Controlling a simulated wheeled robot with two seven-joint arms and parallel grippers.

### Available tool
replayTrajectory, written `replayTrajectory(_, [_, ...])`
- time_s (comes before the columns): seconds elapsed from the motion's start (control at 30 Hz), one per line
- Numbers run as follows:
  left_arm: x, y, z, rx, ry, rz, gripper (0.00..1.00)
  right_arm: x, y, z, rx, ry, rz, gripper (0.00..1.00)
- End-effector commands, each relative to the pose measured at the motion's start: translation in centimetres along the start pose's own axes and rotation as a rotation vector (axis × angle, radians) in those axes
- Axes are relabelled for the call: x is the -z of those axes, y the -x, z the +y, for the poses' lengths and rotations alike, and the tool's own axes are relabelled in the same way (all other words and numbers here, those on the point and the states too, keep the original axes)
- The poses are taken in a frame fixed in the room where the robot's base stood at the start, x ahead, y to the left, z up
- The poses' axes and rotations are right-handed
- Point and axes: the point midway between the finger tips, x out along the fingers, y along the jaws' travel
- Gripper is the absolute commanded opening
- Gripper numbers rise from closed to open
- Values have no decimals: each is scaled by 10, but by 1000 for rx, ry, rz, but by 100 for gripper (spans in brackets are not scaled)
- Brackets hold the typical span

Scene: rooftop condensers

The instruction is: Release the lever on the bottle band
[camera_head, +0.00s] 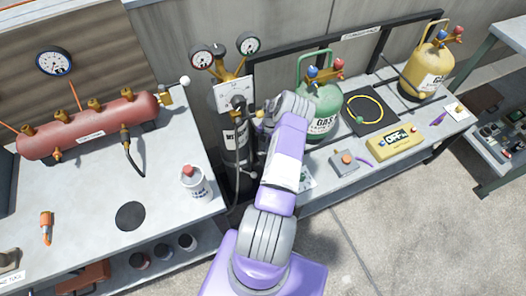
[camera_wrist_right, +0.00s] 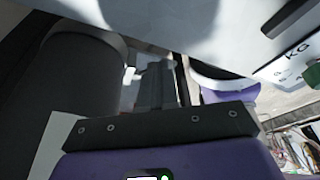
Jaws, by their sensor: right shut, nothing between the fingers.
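A dark gas bottle (camera_head: 236,150) stands upright in the gap between the two benches, with a white label, a regulator and two gauges on top. My right arm reaches from the bottom middle up to this bottle's right side. My right gripper (camera_head: 262,118) is beside the bottle's upper part, mostly hidden by my own wrist; it is shut and empty. The right wrist view shows its grey fingers (camera_wrist_right: 153,85) close to dark and pale surfaces. I cannot make out the band or its lever, nor whether the gripper touches them. My left gripper is not in view.
The left bench carries a red manifold (camera_head: 90,127) and a white can (camera_head: 195,183). The right bench holds a green gas bottle (camera_head: 322,110), a yellow bottle (camera_head: 428,70) and a yellow case (camera_head: 395,143). Black rails run behind. Open floor lies at the lower right.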

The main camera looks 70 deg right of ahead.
Motion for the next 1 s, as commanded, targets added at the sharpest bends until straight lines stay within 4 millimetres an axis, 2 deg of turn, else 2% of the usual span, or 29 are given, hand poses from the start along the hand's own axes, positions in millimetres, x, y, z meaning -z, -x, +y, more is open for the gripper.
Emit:
replayTrajectory(0.03, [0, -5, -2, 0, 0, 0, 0, 0, -14, 0, 2, 0, 4, 0])
replayTrajectory(0.33, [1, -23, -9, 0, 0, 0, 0, 0, -81, 0, 2, 0, 3, 0])
replayTrajectory(0.6, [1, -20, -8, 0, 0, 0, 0, 29, -91, 0, 2, 2, 2, 0])
replayTrajectory(1.0, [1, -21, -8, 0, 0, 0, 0, 36, -94, 0, 1, 0, 0, 0])
